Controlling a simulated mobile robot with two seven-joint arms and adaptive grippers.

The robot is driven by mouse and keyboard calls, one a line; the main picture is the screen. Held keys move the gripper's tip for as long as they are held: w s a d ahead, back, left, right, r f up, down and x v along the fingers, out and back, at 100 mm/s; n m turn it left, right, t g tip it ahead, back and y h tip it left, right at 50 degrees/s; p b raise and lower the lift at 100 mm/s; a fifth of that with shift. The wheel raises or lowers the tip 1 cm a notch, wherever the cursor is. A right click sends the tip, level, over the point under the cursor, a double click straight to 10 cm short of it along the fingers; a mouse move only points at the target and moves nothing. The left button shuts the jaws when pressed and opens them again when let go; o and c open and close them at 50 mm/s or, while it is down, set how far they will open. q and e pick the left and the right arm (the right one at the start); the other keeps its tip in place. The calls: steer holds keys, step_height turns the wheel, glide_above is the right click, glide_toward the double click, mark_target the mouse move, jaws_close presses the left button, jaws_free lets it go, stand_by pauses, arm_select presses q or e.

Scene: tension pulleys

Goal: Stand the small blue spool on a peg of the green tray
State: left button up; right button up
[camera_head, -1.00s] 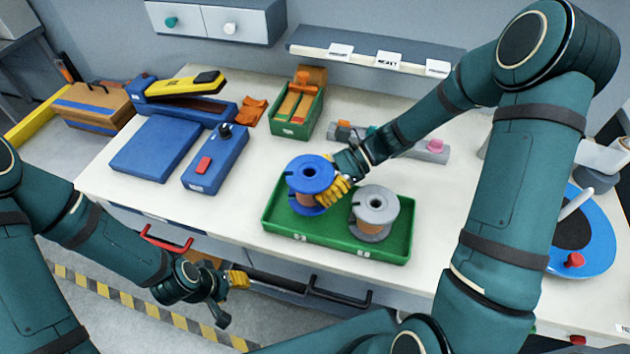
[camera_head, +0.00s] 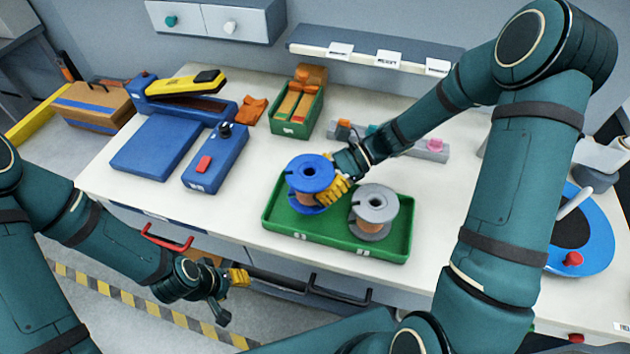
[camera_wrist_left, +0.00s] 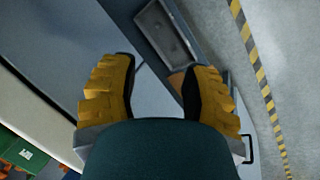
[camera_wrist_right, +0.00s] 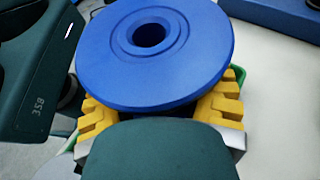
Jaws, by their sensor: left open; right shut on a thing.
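The small blue spool (camera_head: 311,173) is upright at the left part of the green tray (camera_head: 336,247), with copper-coloured winding between its flanges. My right gripper (camera_head: 338,188) is shut on it from the right side. In the right wrist view the blue spool (camera_wrist_right: 154,52) sits between both yellow fingers (camera_wrist_right: 162,112). Its underside and any peg below it are hidden, so I cannot tell whether it touches the tray. A grey spool (camera_head: 374,212) stands upright in the tray's right part. My left gripper (camera_head: 238,278) is open and empty, low in front of the table; its spread fingers show in the left wrist view (camera_wrist_left: 158,90).
A blue box with a red switch (camera_head: 215,158) and a flat blue plate (camera_head: 157,147) lie left of the tray. A green bin (camera_head: 297,112) and a grey rail (camera_head: 430,150) stand behind it. A blue disc device (camera_head: 585,230) is at right.

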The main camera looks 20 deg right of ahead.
steer(key=shift+f+b, duration=0.75)
steer(key=shift+f, duration=0.7)
stand_by(0.4)
steer(key=shift+f, duration=0.25)
steer(key=shift+f+b, duration=0.3)
steer(key=shift+f, duration=0.1)
steer(key=shift+r+p, duration=0.35)
steer(key=shift+p, duration=0.1)
stand_by(1.0)
steer(key=shift+f, duration=0.35)
